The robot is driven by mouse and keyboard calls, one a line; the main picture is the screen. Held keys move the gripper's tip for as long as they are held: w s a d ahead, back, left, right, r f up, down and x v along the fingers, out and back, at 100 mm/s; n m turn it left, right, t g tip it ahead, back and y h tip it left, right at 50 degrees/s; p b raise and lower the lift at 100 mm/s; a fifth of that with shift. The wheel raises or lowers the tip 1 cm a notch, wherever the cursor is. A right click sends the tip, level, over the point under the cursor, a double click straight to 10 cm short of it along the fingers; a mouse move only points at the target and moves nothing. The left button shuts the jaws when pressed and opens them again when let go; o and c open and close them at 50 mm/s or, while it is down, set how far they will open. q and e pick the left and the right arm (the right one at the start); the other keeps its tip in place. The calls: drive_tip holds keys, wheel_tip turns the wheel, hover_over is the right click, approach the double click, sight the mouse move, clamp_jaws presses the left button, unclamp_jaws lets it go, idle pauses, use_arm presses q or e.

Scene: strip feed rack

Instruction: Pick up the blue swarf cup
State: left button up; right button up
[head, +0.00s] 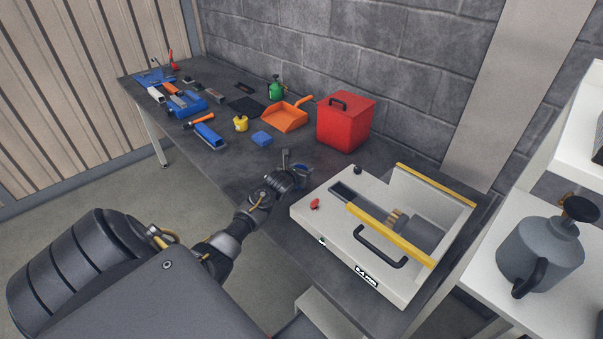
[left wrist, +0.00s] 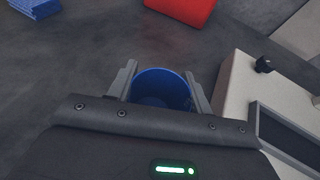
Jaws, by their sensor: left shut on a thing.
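The blue swarf cup (head: 303,170) is partly hidden behind my left gripper (head: 294,167) in the head view, just left of the white machine. In the left wrist view the cup (left wrist: 160,86) shows its round open rim and blue inside, between the two fingers of the gripper (left wrist: 160,92). The gripper is shut on the cup, one finger at each side. I cannot tell whether the cup's base touches the bench. My right gripper is not in view.
The white machine (head: 330,236) with yellow rails stands close right of the cup. Bare bench lies left of the gripper.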

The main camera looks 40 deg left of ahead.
use_arm(q)
drive_tip(key=s+d+r+b, duration=0.4)
drive_tip(key=s+d+r, duration=0.5)
drive_tip(key=d+r, duration=0.1)
drive_tip(key=shift+s+r+b, duration=0.35)
drive_tip(key=shift+s+r, duration=0.05)
drive_tip(key=shift+r, duration=0.4)
